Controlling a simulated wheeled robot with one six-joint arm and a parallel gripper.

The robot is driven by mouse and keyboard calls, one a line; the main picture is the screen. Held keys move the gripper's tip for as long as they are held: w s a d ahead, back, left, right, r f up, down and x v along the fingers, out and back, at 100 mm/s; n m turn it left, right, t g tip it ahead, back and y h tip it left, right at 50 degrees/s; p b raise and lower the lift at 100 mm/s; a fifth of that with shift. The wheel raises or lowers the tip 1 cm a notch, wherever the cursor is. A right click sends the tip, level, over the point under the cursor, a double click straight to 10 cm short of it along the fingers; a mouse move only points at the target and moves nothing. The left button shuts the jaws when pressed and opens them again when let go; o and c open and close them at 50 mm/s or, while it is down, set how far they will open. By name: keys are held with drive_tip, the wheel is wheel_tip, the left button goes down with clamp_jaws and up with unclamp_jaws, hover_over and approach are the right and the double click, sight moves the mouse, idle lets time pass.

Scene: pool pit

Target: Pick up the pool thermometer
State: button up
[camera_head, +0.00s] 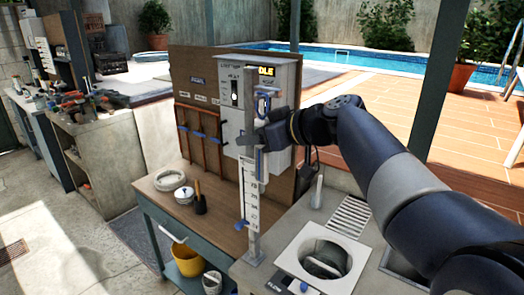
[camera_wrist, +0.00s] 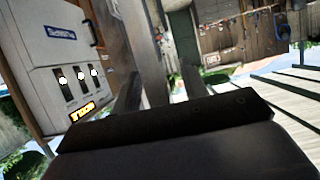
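I cannot surely pick out the pool thermometer. A slim pale upright piece (camera_head: 317,191) stands on the counter right of the scale post and may be it, but it is too small to tell. My gripper (camera_head: 252,140) is at the upper part of a white post with a number scale (camera_head: 250,195) and blue clips, in front of the grey control box. In the wrist view its two dark fingers (camera_wrist: 158,85) are apart, with a grey upright (camera_wrist: 145,45) showing between them. Whether they touch it is unclear. I see nothing held.
The control box (camera_head: 270,78) is on a wooden board just behind my gripper. The counter holds a white ring with a round opening (camera_head: 285,262) and a slotted drain (camera_head: 350,216). A yellow bucket (camera_head: 187,261) is below.

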clamp_jaws()
drive_tip(key=shift+r, duration=0.2)
idle(0.6)
